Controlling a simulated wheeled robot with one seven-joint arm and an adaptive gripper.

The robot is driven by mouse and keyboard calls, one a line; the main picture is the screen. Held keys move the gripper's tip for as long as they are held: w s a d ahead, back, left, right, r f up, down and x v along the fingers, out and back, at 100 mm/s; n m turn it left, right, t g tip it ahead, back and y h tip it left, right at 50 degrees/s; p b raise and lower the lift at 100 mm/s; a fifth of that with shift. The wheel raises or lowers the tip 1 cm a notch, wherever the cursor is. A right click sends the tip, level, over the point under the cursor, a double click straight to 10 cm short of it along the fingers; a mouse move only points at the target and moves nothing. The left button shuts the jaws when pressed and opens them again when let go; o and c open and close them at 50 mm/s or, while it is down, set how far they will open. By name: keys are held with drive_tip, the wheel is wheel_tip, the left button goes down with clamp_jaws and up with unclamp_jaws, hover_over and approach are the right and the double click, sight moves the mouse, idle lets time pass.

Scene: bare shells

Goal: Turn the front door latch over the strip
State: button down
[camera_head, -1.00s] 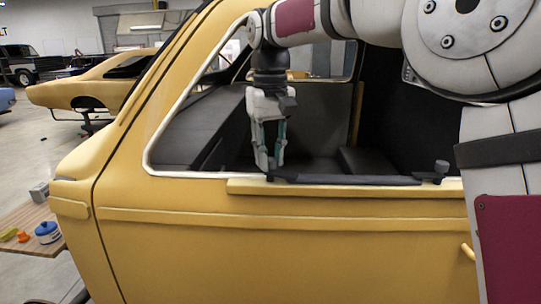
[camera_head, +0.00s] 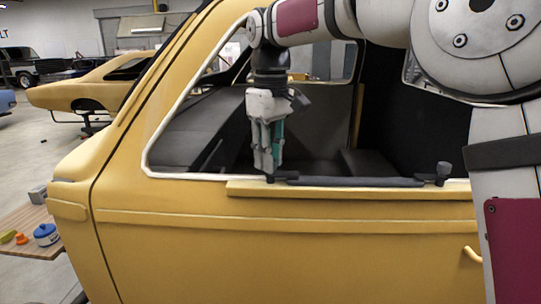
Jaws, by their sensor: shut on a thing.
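A dark strip (camera_head: 355,182) lies along the sill of the yellow door's window opening. The front door latch (camera_head: 270,179) is a small dark piece at the strip's left end, mostly hidden by my fingertips. My gripper (camera_head: 268,171) points straight down and is shut on this latch. Whether the latch's arm lies over the strip is too small and covered to tell. A second dark latch (camera_head: 443,172) with an upright knob stands at the strip's right end, apart from my gripper.
The yellow door (camera_head: 280,240) with a raised sill ledge fills the front. The white window frame (camera_head: 148,160) rises left of my gripper. My arm crosses the upper right.

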drive_tip(key=c, duration=1.4)
unclamp_jaws()
drive_tip(key=shift+o, duration=0.2)
wheel_tip(320, 180, up, 12)
